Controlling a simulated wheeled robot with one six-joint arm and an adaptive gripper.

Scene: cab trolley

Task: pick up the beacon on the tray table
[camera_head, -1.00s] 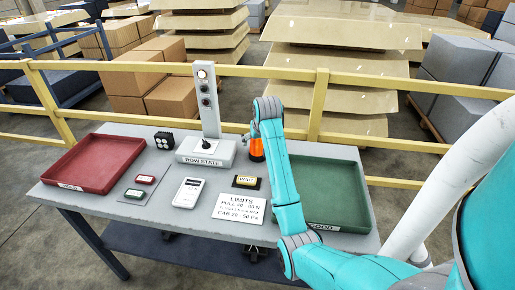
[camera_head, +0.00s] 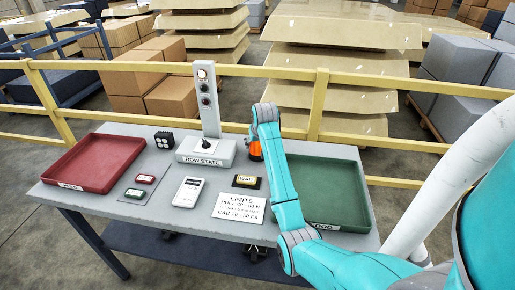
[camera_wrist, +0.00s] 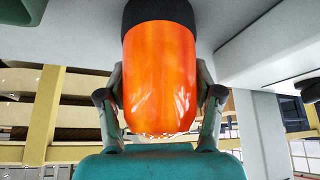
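The beacon, an orange cylinder with a black base, stands upright on the grey table near the back. In the head view the beacon (camera_head: 255,151) shows just left of my forearm, partly covered by it. In the wrist view the beacon (camera_wrist: 160,75) fills the middle, with its rounded end towards my palm and its black base at the top. My gripper (camera_wrist: 160,90) has one finger on each side of the beacon, close to its sides. The fingers look open around it; firm contact does not show. In the head view my gripper (camera_head: 254,137) is mostly hidden.
The grey row-state post (camera_head: 209,100) stands on its base just left of the beacon. A green tray (camera_head: 345,200) lies right, under my arm; a red tray (camera_head: 70,184) lies left. A yellow rail (camera_head: 355,77) runs behind the table.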

